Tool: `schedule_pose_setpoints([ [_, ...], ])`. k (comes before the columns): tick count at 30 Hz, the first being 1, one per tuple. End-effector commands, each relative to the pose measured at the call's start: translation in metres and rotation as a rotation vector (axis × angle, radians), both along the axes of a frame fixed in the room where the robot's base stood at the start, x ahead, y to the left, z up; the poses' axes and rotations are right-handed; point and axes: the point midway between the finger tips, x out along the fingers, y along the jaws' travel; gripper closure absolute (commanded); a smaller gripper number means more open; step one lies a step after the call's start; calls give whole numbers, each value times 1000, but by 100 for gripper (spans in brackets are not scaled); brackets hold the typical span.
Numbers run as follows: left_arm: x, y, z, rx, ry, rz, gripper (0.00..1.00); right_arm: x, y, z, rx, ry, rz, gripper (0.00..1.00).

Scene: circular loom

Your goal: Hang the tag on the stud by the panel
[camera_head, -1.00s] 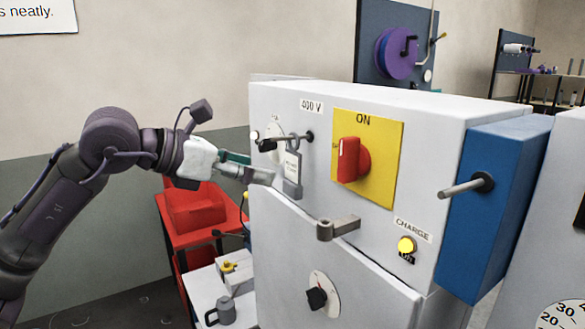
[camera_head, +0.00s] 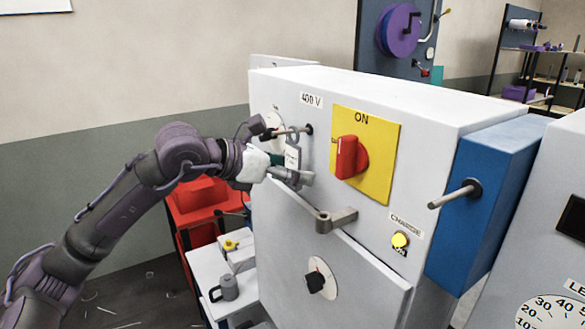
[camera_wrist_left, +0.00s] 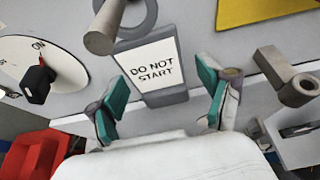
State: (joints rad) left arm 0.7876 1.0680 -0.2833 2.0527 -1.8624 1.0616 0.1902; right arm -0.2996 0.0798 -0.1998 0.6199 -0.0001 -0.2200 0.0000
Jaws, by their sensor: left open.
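The tag (camera_head: 292,157) is a grey plate with a white "DO NOT START" label and a ring on top. It hangs by the ring from a stud (camera_head: 297,131) under the "400 V" plate on the white cabinet front. In the left wrist view the tag (camera_wrist_left: 152,68) faces me, with the stud (camera_wrist_left: 103,28) at its upper left. My left gripper (camera_head: 289,170) is open at the tag's lower part; its teal-padded fingers (camera_wrist_left: 163,82) lie either side of the tag. My right gripper is out of view.
The white cabinet (camera_head: 375,245) carries a red rotary switch (camera_head: 350,158) on a yellow plate, a protruding grey latch (camera_head: 336,219) and a yellow lamp (camera_head: 400,240). The blue box (camera_head: 500,190) adjoins its right side.

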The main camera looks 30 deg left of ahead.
Motion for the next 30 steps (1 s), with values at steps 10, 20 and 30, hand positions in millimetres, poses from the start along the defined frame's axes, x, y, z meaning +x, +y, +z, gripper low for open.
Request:
schedule_pose_setpoints([
  [10,0,0,0,0,0,0,71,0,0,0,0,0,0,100],
  [20,-1,1,1,0,-1,1,93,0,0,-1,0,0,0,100],
  [30,-9,5,4,1,-1,1,93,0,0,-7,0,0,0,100],
])
